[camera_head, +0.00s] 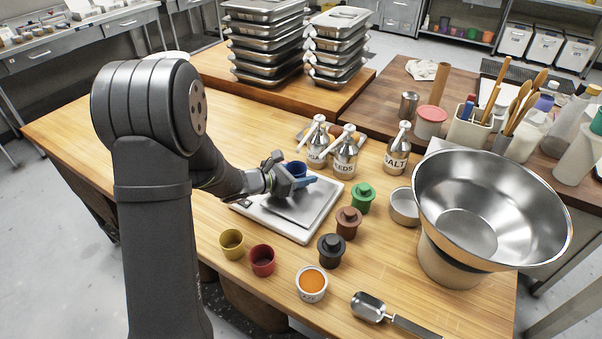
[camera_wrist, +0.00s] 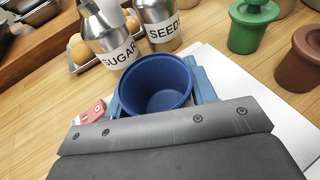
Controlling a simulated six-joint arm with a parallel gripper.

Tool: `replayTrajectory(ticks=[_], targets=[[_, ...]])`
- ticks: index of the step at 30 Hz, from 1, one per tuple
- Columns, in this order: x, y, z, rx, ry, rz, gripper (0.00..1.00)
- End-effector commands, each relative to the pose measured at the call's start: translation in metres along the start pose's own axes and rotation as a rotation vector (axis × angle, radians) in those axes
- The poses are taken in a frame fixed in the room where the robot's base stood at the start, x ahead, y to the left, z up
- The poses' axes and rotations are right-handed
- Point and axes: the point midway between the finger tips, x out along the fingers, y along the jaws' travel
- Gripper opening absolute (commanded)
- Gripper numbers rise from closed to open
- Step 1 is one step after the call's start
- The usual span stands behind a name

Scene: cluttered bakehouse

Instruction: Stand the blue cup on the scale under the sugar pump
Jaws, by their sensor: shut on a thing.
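The blue cup (camera_head: 297,168) is held upright between the blue fingers of my gripper (camera_head: 299,181). The wrist view shows its open, empty inside (camera_wrist: 155,87) between the fingers (camera_wrist: 160,88). A flat white base with a grey metal plate, which looks like the scale (camera_head: 318,222), lies below my gripper. I cannot tell whether the cup touches it. The sugar pump (camera_wrist: 118,50) stands just behind the cup, left of the seeds pump (camera_wrist: 160,33); it also shows in the head view (camera_head: 317,150). The cup's lower part is hidden.
Yellow (camera_head: 232,244) and red (camera_head: 262,260) cups stand in front. A salt pump (camera_head: 397,153) and large steel bowl (camera_head: 490,215) are at right. Eggs (camera_wrist: 80,50) lie behind the sugar pump.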

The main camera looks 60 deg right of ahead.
Motion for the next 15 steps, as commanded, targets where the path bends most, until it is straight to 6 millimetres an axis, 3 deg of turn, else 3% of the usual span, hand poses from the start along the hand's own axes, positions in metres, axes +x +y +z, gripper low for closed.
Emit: replayTrajectory(ticks=[10,11,14,15], targets=[[0.0009,0.0002,-0.0034,0.0,0.0,0.0,0.29],[0.0009,0.0002,-0.0036,0.0,0.0,0.001,0.53],[0.0008,0.0003,-0.0031,0.001,-0.001,0.001,0.72],[0.0008,0.0003,-0.0031,0.001,-0.001,0.001,0.73]])
